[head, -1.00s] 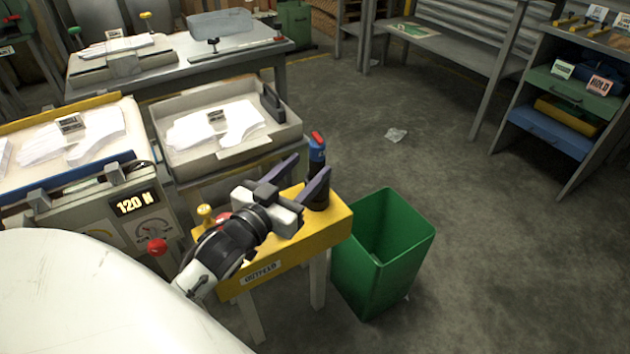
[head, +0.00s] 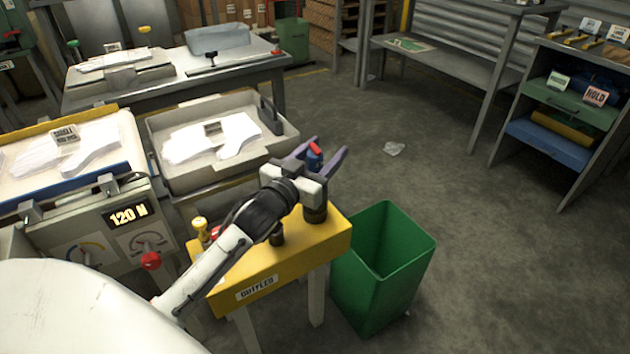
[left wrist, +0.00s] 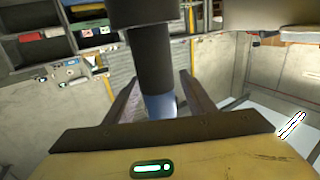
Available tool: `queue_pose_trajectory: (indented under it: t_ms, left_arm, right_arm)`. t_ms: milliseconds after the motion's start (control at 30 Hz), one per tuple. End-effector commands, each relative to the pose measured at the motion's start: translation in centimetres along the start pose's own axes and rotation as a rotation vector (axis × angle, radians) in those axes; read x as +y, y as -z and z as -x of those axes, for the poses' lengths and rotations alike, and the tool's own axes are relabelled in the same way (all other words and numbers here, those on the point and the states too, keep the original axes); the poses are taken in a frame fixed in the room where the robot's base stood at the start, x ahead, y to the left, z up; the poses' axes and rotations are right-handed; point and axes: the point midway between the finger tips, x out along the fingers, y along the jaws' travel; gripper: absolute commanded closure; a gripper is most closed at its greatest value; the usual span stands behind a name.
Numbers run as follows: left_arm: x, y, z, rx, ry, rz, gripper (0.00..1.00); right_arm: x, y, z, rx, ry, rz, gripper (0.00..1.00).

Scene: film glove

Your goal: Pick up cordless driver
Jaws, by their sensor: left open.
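The cordless driver (head: 314,157) stands upright near the right end of the yellow table (head: 325,240). Its red and blue top shows between the fingers of my left gripper (head: 328,147) in the head view. My gripper hides its middle, and a dark lower part shows below. My left gripper is open, with one finger on each side of the driver. In the left wrist view the driver's dark body and blue part (left wrist: 160,106) lie between the two fingers (left wrist: 158,78). I cannot tell whether either finger touches it. My right gripper is not in view.
A green bin (head: 385,265) stands right of the yellow table. A grey tray with white gloves (head: 225,140) is behind it. A tester panel reading 120 N (head: 128,215) stands at left. A small dark peg (head: 277,237) and yellow knob (head: 200,226) are on the table.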

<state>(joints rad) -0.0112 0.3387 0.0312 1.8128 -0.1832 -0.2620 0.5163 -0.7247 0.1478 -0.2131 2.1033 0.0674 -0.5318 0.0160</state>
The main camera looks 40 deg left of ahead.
Motion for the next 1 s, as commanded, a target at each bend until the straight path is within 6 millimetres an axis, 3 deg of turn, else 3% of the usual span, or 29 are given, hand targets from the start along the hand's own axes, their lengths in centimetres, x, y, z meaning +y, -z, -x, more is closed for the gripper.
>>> queue_pose_trajectory:
  t_ms: [67, 333, 667, 1000]
  left_arm:
    - [0.0, 0.0, 0.0, 0.0, 0.0, 0.0, 0.5]
    - [0.0, 0.0, 0.1, 0.0, 0.0, 0.0, 0.94]
    - [0.0, 1.1, 0.0, 0.005, -0.001, 0.0, 0.95]
    - [0.0, 7.7, 0.0, 0.007, -0.001, -0.001, 0.95]
  right_arm:
    - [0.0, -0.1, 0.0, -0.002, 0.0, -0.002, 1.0]
    - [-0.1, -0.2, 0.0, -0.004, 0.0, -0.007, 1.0]
    - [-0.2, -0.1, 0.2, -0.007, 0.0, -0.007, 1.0]
    - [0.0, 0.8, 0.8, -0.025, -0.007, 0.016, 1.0]
